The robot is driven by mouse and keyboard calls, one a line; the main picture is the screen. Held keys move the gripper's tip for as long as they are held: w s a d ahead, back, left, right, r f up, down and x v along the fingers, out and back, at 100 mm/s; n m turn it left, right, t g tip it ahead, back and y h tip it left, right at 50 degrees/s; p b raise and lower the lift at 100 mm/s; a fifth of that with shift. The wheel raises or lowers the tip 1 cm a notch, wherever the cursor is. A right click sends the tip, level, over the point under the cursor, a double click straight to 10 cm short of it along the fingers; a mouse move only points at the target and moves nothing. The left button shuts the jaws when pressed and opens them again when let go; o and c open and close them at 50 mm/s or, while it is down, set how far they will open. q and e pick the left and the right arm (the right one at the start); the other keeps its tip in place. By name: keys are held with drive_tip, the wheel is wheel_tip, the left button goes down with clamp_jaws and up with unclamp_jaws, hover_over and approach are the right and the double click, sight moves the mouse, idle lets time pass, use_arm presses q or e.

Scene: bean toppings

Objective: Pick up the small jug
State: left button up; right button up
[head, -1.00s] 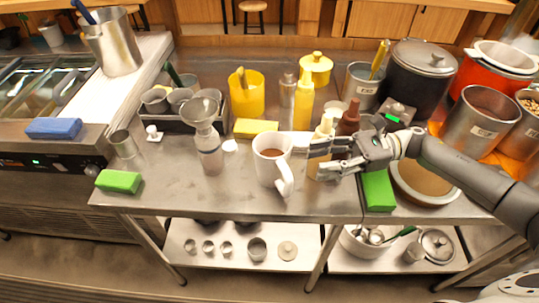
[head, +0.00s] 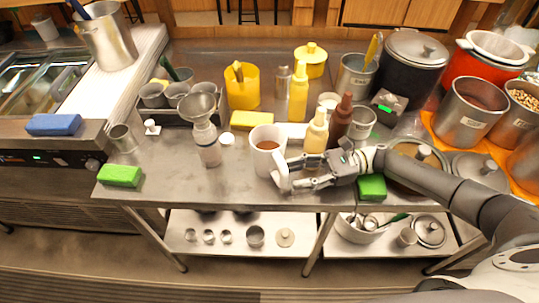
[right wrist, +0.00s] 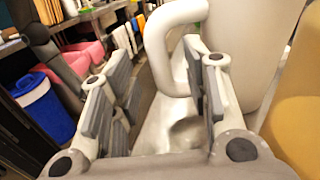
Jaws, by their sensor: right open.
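The small jug (head: 266,157) is white, upright on the steel counter, with brown liquid inside. Its handle (head: 281,174) points toward the front right. My right gripper (head: 284,176) is open at the handle, with its fingers reaching left toward it. In the right wrist view the white handle (right wrist: 156,50) appears between and beyond the two spread fingers, with the jug body (right wrist: 245,45) behind the right finger. I cannot tell whether a finger touches it. My left gripper is not in view.
A pale yellow bottle (head: 316,132) and a brown bottle (head: 340,118) stand close to the right of the jug. A funnel-topped bottle (head: 208,148) stands to its left. A green sponge (head: 372,187) lies near my right wrist.

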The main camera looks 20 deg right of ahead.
sight(284, 177)
drive_tip(key=a, duration=0.2)
drive_tip(key=a+p, duration=0.1)
drive_tip(key=shift+r, duration=0.25)
drive_tip(key=shift+a+f, duration=0.15)
drive_tip(key=shift+a, duration=0.25)
clamp_jaws()
drive_tip(key=shift+w, duration=0.1)
